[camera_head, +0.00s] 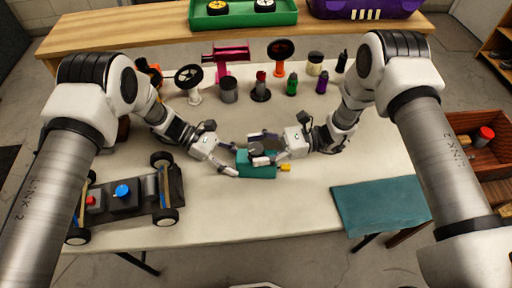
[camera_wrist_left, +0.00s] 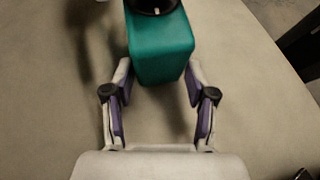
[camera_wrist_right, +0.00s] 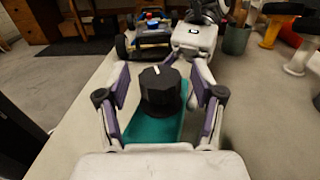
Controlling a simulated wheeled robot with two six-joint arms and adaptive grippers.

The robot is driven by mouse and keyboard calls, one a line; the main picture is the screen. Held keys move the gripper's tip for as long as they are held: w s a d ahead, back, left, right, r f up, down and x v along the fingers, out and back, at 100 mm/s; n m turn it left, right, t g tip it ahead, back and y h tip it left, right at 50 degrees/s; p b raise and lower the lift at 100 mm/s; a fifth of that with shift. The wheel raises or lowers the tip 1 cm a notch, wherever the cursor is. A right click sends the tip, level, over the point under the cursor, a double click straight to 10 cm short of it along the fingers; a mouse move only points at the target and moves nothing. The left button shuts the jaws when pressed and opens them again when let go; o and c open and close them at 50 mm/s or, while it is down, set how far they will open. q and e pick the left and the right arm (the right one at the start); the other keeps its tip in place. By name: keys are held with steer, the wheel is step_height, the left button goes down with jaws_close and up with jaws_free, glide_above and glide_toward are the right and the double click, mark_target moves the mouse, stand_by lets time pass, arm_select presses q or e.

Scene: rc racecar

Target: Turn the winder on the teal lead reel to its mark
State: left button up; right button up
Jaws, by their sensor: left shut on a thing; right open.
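The teal lead reel (camera_head: 257,170) is a box lying on the table, with a yellow piece (camera_head: 285,168) at its right end. Its winder (camera_wrist_right: 161,90) is a black faceted knob on top with a pale line on it; it also shows at the top of the left wrist view (camera_wrist_left: 152,5). My left gripper (camera_wrist_left: 159,78) is shut on the reel's near end, one finger on each side. My right gripper (camera_wrist_right: 163,72) is open, its fingers on either side of the winder with gaps visible. The mark on the reel cannot be made out.
A black toy car chassis (camera_head: 125,204) stands at the left of the table. Several wheels, pots and small bottles (camera_head: 292,84) line the back. A teal mat (camera_head: 381,204) lies at the front right. The table in front of the reel is clear.

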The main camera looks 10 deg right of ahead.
steer(key=shift+a, duration=0.35)
steer(key=c, duration=1.2)
steer(key=shift+m+t, duration=0.3)
steer(key=shift+t, duration=0.2)
steer(key=m+t, duration=0.3)
steer(key=t, duration=0.1)
steer(key=shift+s+t, duration=0.1)
steer(key=shift+t, duration=0.2)
steer(key=shift+m+t+h, duration=0.8)
steer(key=shift+m+t, duration=0.3)
steer(key=shift+t, duration=0.7)
